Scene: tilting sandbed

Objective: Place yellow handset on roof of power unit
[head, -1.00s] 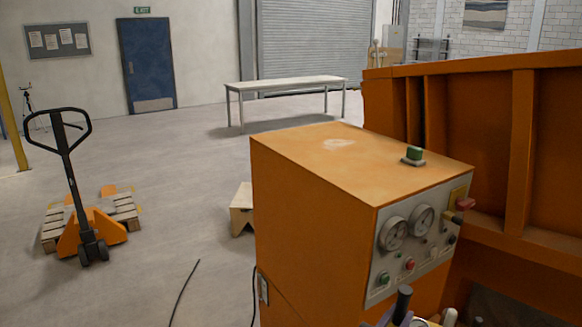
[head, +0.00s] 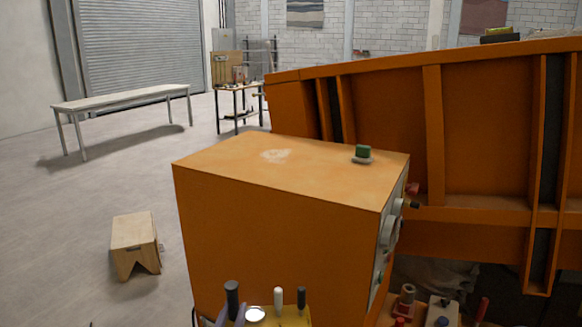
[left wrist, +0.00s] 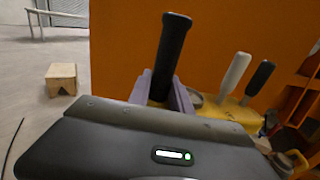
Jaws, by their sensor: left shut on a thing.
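The power unit (head: 270,245) is an orange box with gauges on its right side. Its flat roof (head: 310,178) has a pale worn patch and a green-topped knob. The yellow handset (head: 294,317) shows at the bottom edge of the head view, with upright white and black levers; its lower part is cut off. It also shows in the left wrist view (left wrist: 222,110), in front of an orange wall. My left gripper (head: 230,314) is shut on the handset, its purplish fingers around the base of a black stick (left wrist: 169,58). It is below roof level, on the near side. My right gripper is not in view.
A large orange ribbed sandbed (head: 485,130) rises behind and right of the unit. Several small control items (head: 425,310) lie at the lower right. A wooden step stool (head: 136,243) stands left on open floor. A long table (head: 120,99) is farther back.

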